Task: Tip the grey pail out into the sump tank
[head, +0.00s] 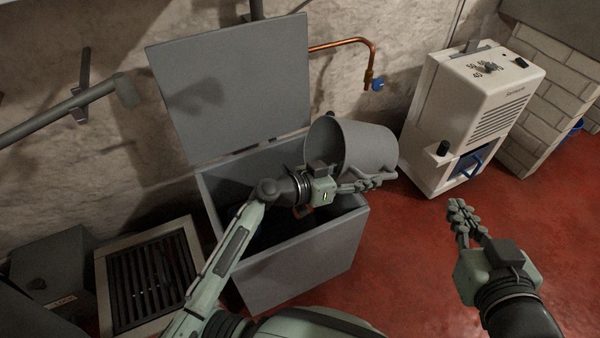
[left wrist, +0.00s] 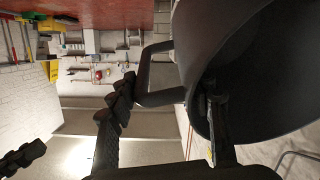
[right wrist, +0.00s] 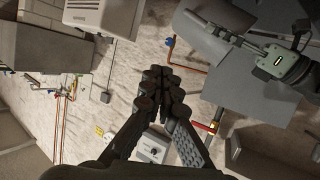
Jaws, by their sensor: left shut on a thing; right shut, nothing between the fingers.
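The grey pail (head: 365,142) is tilted on its side above the open grey sump tank (head: 300,262), its mouth facing left and down. My left gripper (head: 368,184) is shut on the pail near its handle; the exact grip is hard to make out. In the left wrist view the pail's dark mouth (left wrist: 262,75) and angular handle show close up. The pail also shows in the right wrist view (right wrist: 208,38). The tank's inside is mostly hidden by my left arm and shadow. My right gripper (head: 462,215) is shut and empty over the red floor, right of the tank.
The tank's lid (head: 230,88) stands raised against the stone wall. A white dehumidifier-like machine (head: 468,105) stands at the back right. A floor grate (head: 150,283) lies left of the tank. A copper pipe (head: 345,43) runs behind. Red floor is clear on the right.

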